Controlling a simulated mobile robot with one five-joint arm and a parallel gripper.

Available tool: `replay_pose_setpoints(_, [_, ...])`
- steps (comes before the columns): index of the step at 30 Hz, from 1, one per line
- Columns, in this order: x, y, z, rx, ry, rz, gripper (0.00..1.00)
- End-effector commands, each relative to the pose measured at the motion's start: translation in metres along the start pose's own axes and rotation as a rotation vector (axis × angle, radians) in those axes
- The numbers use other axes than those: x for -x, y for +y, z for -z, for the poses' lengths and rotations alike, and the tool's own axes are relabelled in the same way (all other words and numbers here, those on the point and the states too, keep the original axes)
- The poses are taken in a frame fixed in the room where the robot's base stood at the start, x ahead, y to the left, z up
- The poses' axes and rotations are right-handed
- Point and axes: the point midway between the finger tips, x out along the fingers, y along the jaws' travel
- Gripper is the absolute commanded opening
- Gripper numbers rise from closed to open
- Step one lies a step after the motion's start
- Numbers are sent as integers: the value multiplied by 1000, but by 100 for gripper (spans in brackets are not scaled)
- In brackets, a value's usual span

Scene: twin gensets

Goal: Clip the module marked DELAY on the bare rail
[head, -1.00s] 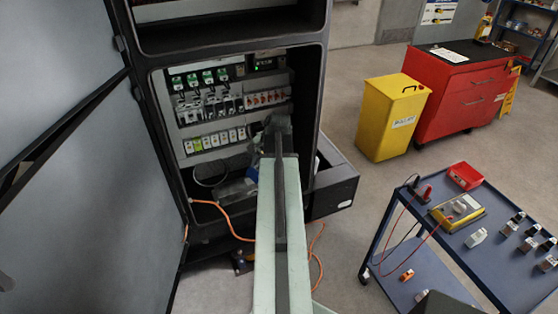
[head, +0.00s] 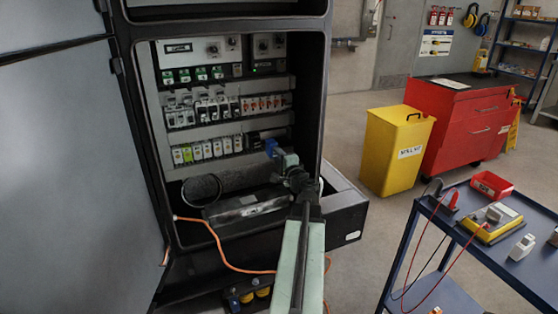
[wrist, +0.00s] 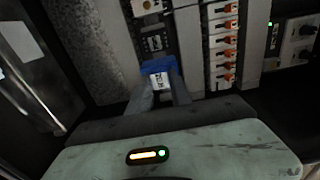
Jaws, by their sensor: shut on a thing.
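My gripper (wrist: 160,98) is shut on a blue module (wrist: 149,72) with a white label. The label's dark lettering is sideways and too small to read surely. In the head view the blue module (head: 271,146) is held at my gripper (head: 279,156), in front of the right part of the lower module row in the open cabinet. A dark stretch (head: 262,134) lies right of the white and yellow-green modules (head: 207,150) there. I cannot tell how much of it is bare rail. The module appears apart from it; exact contact is unclear.
Red-switched breakers (wrist: 222,45) stand close to the right of the module in the wrist view. The cabinet's right wall (head: 322,100) is near my arm. An orange cable (head: 215,240) hangs below. A blue cart (head: 470,240) and yellow bin (head: 390,150) stand at right.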

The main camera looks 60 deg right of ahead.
Motion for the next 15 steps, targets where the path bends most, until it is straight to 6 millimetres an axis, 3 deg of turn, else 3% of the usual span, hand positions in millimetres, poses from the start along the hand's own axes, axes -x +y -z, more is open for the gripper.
replay_pose_setpoints(15, [-41, 0, 1, -1, -1, -1, 0])
